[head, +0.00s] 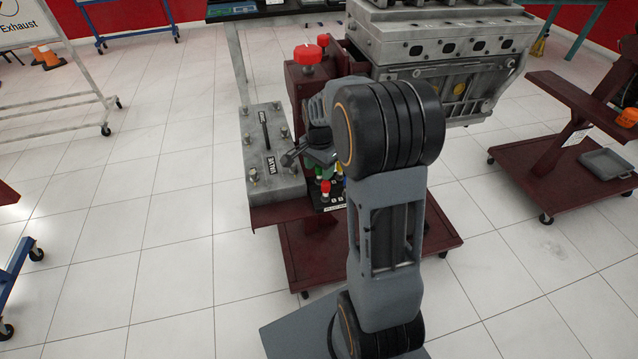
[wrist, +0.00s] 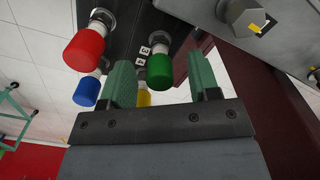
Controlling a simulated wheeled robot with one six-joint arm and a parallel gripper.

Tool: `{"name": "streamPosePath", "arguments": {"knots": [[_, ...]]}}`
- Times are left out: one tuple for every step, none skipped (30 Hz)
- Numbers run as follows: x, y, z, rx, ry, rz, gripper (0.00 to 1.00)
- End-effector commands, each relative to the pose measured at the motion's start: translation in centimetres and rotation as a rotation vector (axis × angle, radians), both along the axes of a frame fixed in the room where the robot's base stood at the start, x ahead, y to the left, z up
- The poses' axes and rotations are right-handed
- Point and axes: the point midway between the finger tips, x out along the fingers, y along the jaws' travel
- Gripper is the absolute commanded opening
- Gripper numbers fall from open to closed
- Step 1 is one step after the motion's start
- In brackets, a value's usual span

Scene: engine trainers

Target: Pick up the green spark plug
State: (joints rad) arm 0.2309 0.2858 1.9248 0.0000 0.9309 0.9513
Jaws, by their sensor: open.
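The green spark plug (wrist: 160,66) has a green cap and shows in the wrist view between the two green fingers of my gripper (wrist: 159,58). The fingers are apart, with a visible gap on each side of the cap. A red plug (wrist: 85,46), a blue plug (wrist: 88,91) and a partly hidden yellow plug (wrist: 144,98) are close by, with the red and blue ones left of the left finger. In the head view my gripper (head: 320,157) is over the small black plug holder (head: 329,203), where a red-capped plug (head: 325,187) shows; the green plug cannot be made out surely there.
A grey valve cover (head: 262,178) lies left of my gripper on the dark red stand (head: 425,245). A grey engine block (head: 440,45) and red knobs (head: 308,54) are behind. Another red stand (head: 560,150) is at right. The floor at left is mostly clear.

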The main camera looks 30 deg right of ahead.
Motion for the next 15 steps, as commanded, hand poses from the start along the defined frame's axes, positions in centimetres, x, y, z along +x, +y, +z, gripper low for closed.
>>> {"name": "streamPosePath", "arguments": {"knots": [[0.0, 0.0, 0.02, 0.0, 0.0, 0.0, 0.53], [0.0, 0.0, 0.02, 0.0, 0.0, 0.0, 0.5], [0.0, 0.0, 0.02, 0.0, 0.0, 0.0, 0.46], [0.0, 0.0, 0.02, 0.0, 0.0, 0.0, 0.43], [0.0, 0.0, 0.03, 0.0, 0.0, 0.0, 0.41], [0.0, 0.0, 0.03, 0.0, 0.0, 0.0, 0.37], [0.0, 0.0, 0.03, 0.0, 0.0, 0.0, 0.34], [0.0, 0.0, 0.03, 0.0, 0.0, 0.0, 0.31], [0.0, 0.0, 0.04, 0.0, 0.0, 0.0, 0.27], [0.0, 0.0, 0.04, 0.0, 0.0, 0.0, 0.24], [0.0, 0.0, 0.04, 0.0, 0.0, 0.0, 0.21], [0.0, 0.0, 0.04, 0.0, 0.0, 0.0, 0.18], [0.0, 0.0, 0.04, 0.0, 0.0, 0.0, 0.15], [0.0, 0.0, 0.04, 0.0, 0.0, 0.0, 0.12], [0.0, 0.0, 0.04, 0.0, 0.0, 0.0, 0.08]]}}
